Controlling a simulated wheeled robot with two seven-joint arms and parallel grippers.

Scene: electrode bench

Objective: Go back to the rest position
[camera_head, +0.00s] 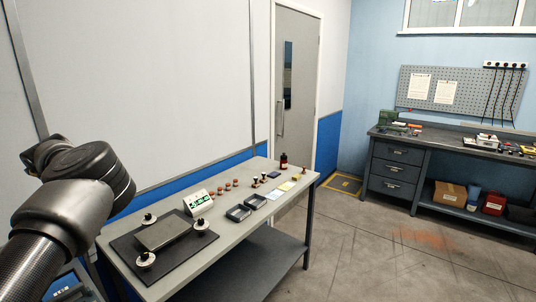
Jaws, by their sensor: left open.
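My left arm rises from the lower left corner. The dark end of it, with my left gripper (44,151), is at the left edge of the view, in front of the pale wall and well away from the bench objects. The gripper is open and I see nothing in it; its fingers are mostly hidden by the arm's own joints. My right gripper is not in view. The grey electrode bench (228,245) stands ahead, to the right of the arm.
On the bench are a dark mat with a metal plate (163,232) and several round knobs, a white meter (199,202), trays (238,213) and a dark bottle (283,161). A workbench (397,152) stands at the right wall. The floor between is clear.

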